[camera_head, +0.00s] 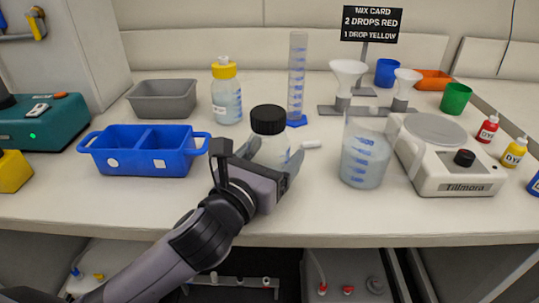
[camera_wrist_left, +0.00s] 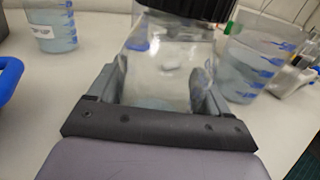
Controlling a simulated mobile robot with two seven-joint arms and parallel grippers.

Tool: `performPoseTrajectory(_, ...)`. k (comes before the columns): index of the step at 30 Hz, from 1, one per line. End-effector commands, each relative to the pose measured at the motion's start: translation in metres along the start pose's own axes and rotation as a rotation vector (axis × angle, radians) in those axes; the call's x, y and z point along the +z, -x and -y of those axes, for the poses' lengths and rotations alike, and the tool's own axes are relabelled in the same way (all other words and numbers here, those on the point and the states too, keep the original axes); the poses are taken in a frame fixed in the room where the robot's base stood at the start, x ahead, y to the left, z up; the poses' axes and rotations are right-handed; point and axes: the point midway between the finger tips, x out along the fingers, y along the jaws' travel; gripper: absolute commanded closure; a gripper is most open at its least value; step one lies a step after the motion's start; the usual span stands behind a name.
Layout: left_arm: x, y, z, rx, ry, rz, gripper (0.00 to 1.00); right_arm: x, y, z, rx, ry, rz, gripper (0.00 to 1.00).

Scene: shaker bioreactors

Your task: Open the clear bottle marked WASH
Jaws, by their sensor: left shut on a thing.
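A clear bottle (camera_head: 272,147) with a black screw cap (camera_head: 268,118) stands upright on the bench in the middle of the head view. The cap is on it. In the left wrist view the clear bottle (camera_wrist_left: 165,65) sits between my fingers, its black cap (camera_wrist_left: 195,8) cut off by the top edge. My left gripper (camera_head: 271,158) is shut on the bottle body below the cap, one finger on each side. No WASH marking is readable; the arm covers part of the bottle. My right gripper is not in view.
A blue divided tray (camera_head: 140,173) stands left, a beaker (camera_head: 365,155) right, beside a Tillmora device (camera_head: 450,160). Behind are a yellow-capped bottle (camera_head: 227,95) and a tall cylinder (camera_head: 297,75). A small white bar (camera_head: 311,144) lies right of the bottle. The front bench strip is clear.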

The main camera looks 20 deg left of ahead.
Motion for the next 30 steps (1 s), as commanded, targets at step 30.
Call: performPoseTrajectory(30, 0.181, 0.0, 0.0, 0.0, -0.001, 0.006, 0.62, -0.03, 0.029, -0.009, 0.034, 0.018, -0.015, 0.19)
